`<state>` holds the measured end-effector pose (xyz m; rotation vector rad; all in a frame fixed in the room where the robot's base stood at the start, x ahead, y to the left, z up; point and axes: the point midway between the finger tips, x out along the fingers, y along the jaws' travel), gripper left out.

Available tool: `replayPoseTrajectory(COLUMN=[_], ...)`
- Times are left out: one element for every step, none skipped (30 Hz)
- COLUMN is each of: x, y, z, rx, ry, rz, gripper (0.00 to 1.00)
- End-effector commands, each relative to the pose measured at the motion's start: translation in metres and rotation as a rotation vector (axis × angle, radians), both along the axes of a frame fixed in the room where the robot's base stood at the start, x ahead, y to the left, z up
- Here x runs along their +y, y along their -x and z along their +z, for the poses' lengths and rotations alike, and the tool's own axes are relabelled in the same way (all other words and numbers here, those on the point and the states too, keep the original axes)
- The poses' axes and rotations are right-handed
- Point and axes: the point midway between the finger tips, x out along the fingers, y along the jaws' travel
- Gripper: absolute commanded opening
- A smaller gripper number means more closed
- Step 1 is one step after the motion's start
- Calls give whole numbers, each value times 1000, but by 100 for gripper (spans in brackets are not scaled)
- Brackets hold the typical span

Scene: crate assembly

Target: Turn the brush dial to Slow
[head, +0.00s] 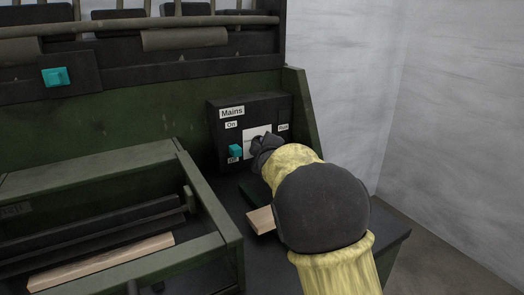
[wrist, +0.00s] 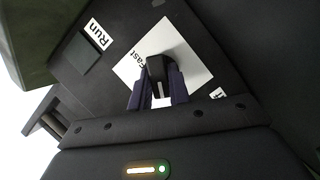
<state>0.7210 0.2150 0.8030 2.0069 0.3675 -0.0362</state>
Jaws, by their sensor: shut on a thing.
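The brush dial is a black knob (wrist: 160,68) on a white square plate (wrist: 192,62) marked "Fast" in the wrist view. A pale line shows on the knob, between the fingers. In the wrist view my gripper (wrist: 158,85) has its two fingers shut on the knob, one on each side. The Slow marking is not readable. In the head view the plate (head: 256,134) sits on the black control box (head: 215,123), and my gripper (head: 264,149) reaches it and hides the knob.
The box bears a "Mains" label (head: 232,112) and a teal switch (head: 236,151) left of the plate. A "Run" label (wrist: 98,34) is beside a dark square button (wrist: 76,54). A green frame (head: 228,240) holding a wooden slat (head: 105,262) stands at left. Grey walls bound the right.

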Motion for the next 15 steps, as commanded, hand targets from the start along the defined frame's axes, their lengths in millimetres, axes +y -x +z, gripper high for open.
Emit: replayPoseTrajectory(x=[-3, -3, -3, -3, -3, -3, -3, -3, -3, -3, -4, -4, -4, -4, -3], y=[-1, -1, -1, -1, -1, -1, -1, -1, -1, -1, -1, -2, -1, -1, -1], z=[-2, -2, -2, -2, -2, -2, -2, -2, -2, -2, -2, -2, -2, -2, -2], rx=[3, 2, 1, 1, 1, 1, 1, 1, 1, 2, 1, 2, 1, 1, 1], ry=[7, 7, 8, 8, 8, 8, 8, 8, 8, 7, 7, 7, 7, 6, 5], rz=[-5, -5, -5, -5, -5, -5, -5, -5, -5, -6, -7, -7, -7, -6, -5], gripper=[0, 0, 0, 0, 0, 0, 0, 0, 0, 0, 24, 32, 38, 40, 40])
